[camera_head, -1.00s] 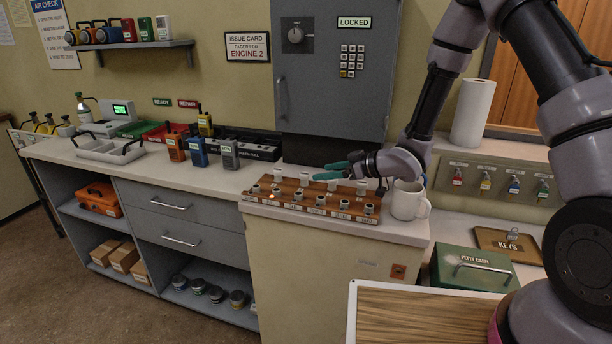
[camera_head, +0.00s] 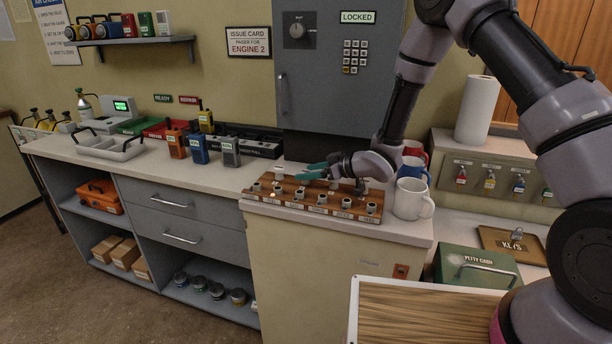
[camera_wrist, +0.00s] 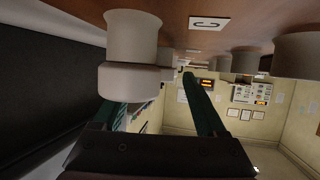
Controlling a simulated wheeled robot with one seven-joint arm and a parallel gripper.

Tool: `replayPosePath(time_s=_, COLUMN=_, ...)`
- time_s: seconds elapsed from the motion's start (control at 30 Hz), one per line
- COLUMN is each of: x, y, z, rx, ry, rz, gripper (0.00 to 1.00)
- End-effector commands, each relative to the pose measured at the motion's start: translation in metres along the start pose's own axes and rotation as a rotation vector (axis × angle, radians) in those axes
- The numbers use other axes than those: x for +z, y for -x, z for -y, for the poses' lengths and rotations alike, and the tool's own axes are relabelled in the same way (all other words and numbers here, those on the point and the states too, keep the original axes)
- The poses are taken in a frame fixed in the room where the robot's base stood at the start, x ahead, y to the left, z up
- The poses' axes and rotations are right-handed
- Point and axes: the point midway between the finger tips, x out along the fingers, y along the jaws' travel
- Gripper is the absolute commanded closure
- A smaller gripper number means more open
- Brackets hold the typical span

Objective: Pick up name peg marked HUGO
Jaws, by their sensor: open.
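A wooden peg board (camera_head: 289,187) with two rows of pale pegs lies on the cream cabinet top. Small labels run along its front edge; I cannot read HUGO on any of them, so I cannot tell which peg it is. My gripper (camera_head: 312,171), with teal fingers, is low over the back row of the board, pointing left and open. In the wrist view the picture is upside down, and a pale peg (camera_wrist: 131,45) looms close, partly covering the left finger. I cannot tell whether it lies between the fingers. Nothing is visibly held.
White (camera_head: 411,199), blue (camera_head: 413,168) and red (camera_head: 416,149) mugs stand just right of the board, close to my arm. The grey locked cabinet (camera_head: 335,90) rises behind. Radios (camera_head: 198,150) stand on the counter to the left. A green cash box (camera_head: 470,268) sits lower right.

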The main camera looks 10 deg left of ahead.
Motion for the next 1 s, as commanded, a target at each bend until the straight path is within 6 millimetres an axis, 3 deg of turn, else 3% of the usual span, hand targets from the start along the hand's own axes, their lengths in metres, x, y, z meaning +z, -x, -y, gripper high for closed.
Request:
replayPosePath(time_s=0.13, x=0.0, y=0.0, z=0.0, rx=0.0, ry=0.0, rz=0.0, gripper=0.3)
replayPosePath(time_s=0.3, x=0.0, y=0.001, z=0.0, rx=0.0, ry=0.0, rz=0.0, gripper=0.95)
replayPosePath(time_s=0.33, x=0.0, y=0.001, z=0.0, rx=0.0, ry=0.0, rz=0.0, gripper=1.0)
replayPosePath(time_s=0.67, x=-0.005, y=0.003, z=-0.001, rx=0.001, ry=0.0, rz=-0.002, gripper=1.0)
replayPosePath(time_s=1.0, x=-0.064, y=0.027, z=-0.001, rx=0.003, ry=0.001, rz=-0.003, gripper=1.0)
